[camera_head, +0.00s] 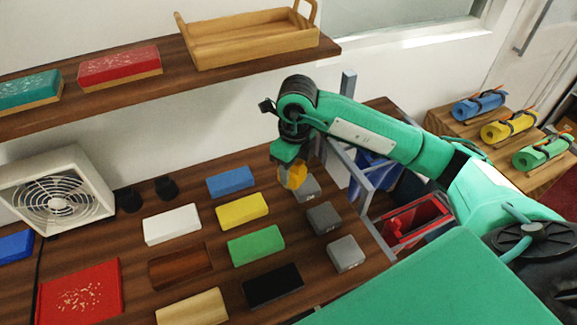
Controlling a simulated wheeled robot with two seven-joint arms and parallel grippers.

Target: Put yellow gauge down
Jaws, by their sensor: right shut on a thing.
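My right gripper (287,166) comes in from the right and points down over the counter. It is shut on the yellow gauge (294,178), a small yellow-orange piece partly hidden by the fingers. The gauge shows in front of the farthest grey block (309,188); I cannot tell whether it touches the block or hangs above it. A yellow swatch block (242,210) lies to the left of the gauge. My left gripper is not in view.
Blue (231,181), green (256,245), black (272,285) and white (171,223) blocks lie on the dark wood counter. More grey blocks (323,218) line its right side. A fan (57,190) stands at left. A shelf above holds a wooden tray (250,46).

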